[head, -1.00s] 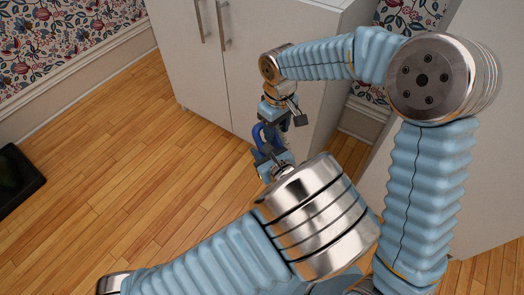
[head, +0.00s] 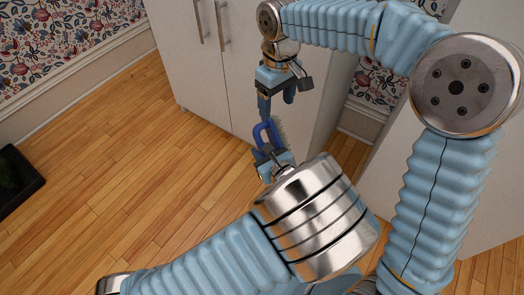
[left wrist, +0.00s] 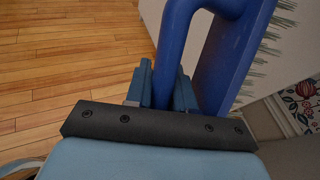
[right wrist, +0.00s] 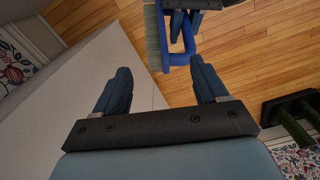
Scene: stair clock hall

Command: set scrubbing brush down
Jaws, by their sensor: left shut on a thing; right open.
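The scrubbing brush (head: 270,132) is blue with pale bristles and a loop handle. My left gripper (head: 268,152) is shut on its handle and holds it in the air, over the floor. In the left wrist view the brush (left wrist: 228,55) fills the upper right, with the handle between the fingers (left wrist: 165,88) and bristles facing right. My right gripper (head: 274,103) is open above the brush, apart from it. In the right wrist view its fingers (right wrist: 163,88) are spread and empty, with the brush (right wrist: 165,35) beyond them at the top.
A white cabinet (head: 240,70) with two bar handles stands behind the grippers. A black tray (head: 35,178) with something dark green in it lies on the wooden floor at the left edge. The floor (head: 120,170) between is clear.

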